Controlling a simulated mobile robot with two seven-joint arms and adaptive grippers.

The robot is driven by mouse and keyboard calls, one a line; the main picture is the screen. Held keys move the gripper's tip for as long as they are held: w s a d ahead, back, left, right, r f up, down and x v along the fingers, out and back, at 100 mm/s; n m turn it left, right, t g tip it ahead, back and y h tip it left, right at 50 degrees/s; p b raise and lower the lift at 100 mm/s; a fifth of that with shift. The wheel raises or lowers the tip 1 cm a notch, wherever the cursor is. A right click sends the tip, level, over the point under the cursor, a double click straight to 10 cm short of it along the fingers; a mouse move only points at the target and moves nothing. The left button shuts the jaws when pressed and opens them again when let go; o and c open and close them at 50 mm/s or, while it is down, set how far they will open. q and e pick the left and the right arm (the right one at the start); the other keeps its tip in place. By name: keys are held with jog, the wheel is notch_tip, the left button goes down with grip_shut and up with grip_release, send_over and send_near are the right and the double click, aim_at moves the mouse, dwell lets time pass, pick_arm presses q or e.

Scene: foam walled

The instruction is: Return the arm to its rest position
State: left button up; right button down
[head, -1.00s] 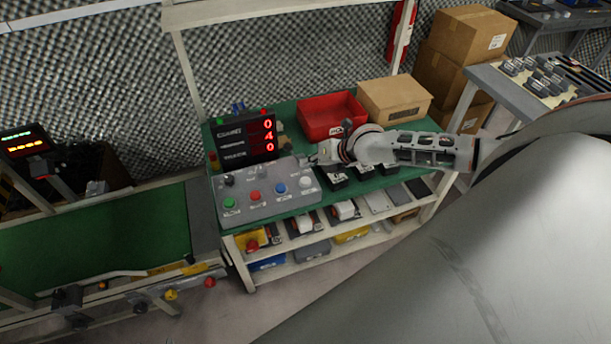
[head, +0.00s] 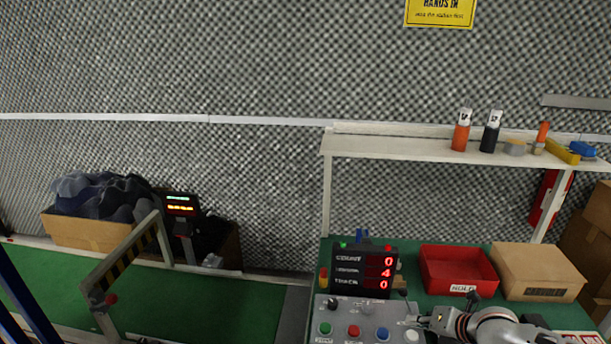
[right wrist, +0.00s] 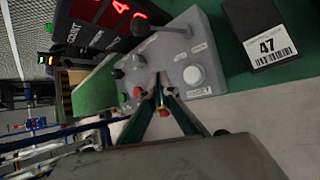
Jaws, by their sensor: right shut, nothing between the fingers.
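My right arm comes in at the lower right of the head view. Its gripper (head: 428,321) is shut and empty, by the right end of the grey button box (head: 345,308), near the white button (head: 412,336). In the right wrist view the fingertips (right wrist: 159,82) are together, with the button box (right wrist: 207,52) and its white button (right wrist: 193,75) just past them. I cannot tell whether they touch the box. My left gripper is not in view.
The counter display (head: 364,271) stands behind the button box. A red bin (head: 458,268) and a cardboard box (head: 537,270) are at the bench's back right. A shelf (head: 400,147) spans above. A black block labelled 47 (right wrist: 262,35) lies beside the button box.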

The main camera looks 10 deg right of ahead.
jog(key=s+a+f+m+t+y, duration=0.1)
jog(key=s+a+f+m, duration=0.2)
jog(key=s+a+m, duration=0.4)
jog(key=s+a+f+m+y, duration=0.15)
jog(key=s+a+m, duration=0.3)
jog(key=a, duration=0.55)
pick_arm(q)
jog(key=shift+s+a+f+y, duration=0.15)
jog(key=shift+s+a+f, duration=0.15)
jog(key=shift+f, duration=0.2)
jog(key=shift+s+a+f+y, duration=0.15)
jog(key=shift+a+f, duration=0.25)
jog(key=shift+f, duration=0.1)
pick_arm(e)
jog(key=s+d+f+m+h, duration=0.1)
jog(key=s+f+m+h, duration=0.1)
jog(key=s+m, duration=0.4)
jog(key=s+d+f+m+t+h, duration=0.1)
jog(key=s+f+m+h, duration=0.1)
jog(key=s+m, duration=0.4)
jog(key=m, duration=0.3)
jog(key=shift+d, duration=0.4)
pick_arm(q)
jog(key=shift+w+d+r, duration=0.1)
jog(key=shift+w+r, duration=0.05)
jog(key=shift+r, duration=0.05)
